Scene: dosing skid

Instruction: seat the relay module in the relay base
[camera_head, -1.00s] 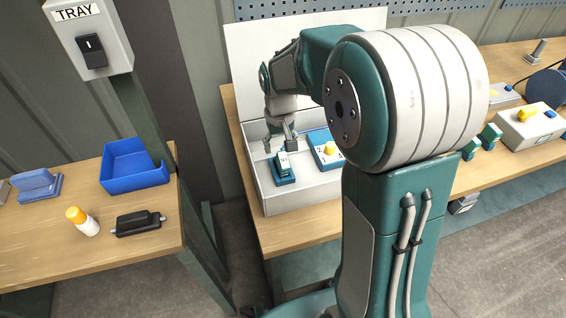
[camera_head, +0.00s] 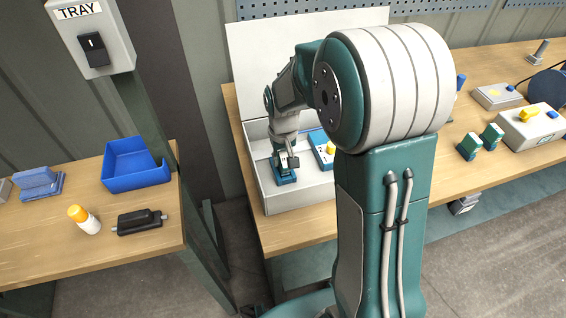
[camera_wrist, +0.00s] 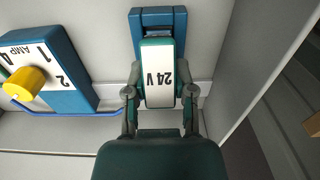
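The relay module (camera_wrist: 160,75) is a white-faced block with teal edges, marked 24 V. In the wrist view it stands between the two fingers of my gripper (camera_wrist: 160,92). The fingers lie close along both its sides, and I cannot tell whether they press on it. The blue relay base (camera_wrist: 152,20) shows just beyond the module; how deep the module sits in it is hidden. In the head view my gripper (camera_head: 286,162) is down over the base (camera_head: 285,179) in the grey tray, and covers most of the module.
A blue box with a yellow knob (camera_wrist: 25,83), marked AMP, stands beside the base. The tray wall (camera_head: 262,190) is close on the other side. A blue bin (camera_head: 135,163), a yellow-capped bottle (camera_head: 85,219) and a black part (camera_head: 140,221) are on the left table.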

